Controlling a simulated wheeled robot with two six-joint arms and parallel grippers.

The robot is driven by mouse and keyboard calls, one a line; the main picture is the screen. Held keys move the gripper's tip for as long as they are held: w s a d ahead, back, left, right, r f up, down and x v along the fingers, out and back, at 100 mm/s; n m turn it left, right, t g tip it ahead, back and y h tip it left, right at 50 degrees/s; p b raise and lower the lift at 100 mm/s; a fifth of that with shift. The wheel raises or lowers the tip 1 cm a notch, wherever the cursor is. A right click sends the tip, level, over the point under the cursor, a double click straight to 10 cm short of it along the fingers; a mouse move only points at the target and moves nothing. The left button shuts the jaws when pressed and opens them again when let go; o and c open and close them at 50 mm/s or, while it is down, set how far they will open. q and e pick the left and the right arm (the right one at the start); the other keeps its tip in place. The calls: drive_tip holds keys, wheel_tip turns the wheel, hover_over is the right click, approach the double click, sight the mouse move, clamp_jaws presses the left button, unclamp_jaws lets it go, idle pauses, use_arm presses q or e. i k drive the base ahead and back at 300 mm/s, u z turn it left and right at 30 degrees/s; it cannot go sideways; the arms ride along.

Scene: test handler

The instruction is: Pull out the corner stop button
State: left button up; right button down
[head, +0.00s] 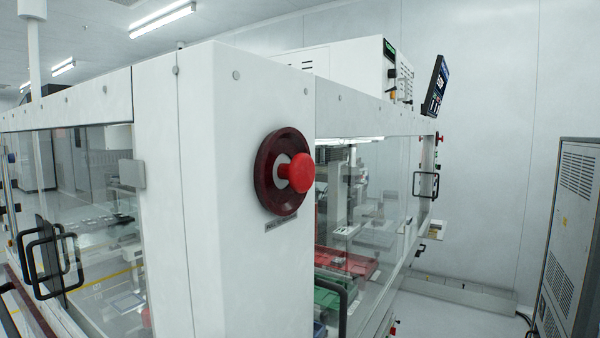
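The corner stop button (302,173) is a bright red mushroom knob on the white corner post of the machine. It stands out from a pale collar in the middle of a dark red round ring (265,181). A small label plate (281,223) sits just below the ring. Whether the knob is pressed in or pulled out I cannot tell for sure. Neither of my grippers shows in the head view, and nothing touches the button.
The white corner post (230,270) is close in front. Glass doors with dark handles flank it, one handle at left (50,262) and one at right (426,185). A tilted monitor (436,87) sits on top. A grey cabinet (570,240) stands at right, with free floor before it.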

sight(300, 174)
drive_tip(key=k, duration=1)
drive_tip(key=z, duration=0.55)
drive_tip(key=i, duration=0.5)
drive_tip(key=u, duration=0.05)
